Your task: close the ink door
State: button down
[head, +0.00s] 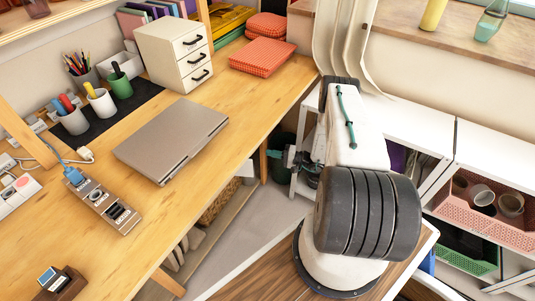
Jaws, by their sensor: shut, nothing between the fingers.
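I cannot make out an ink door, or a machine that it belongs to, in the head view.
A closed grey laptop (172,138) lies mid-desk. A white drawer unit (175,52) and red fabric stacks (262,57) stand farther back. Pen cups (102,102) are at the left. White shelves (410,128) with a pink basket (470,213) stand at the right.

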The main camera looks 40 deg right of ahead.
jog(key=w+a, duration=0.3)
jog(key=a, duration=0.4)
jog(key=shift+a, duration=0.25)
jog(key=shift+s, duration=0.1)
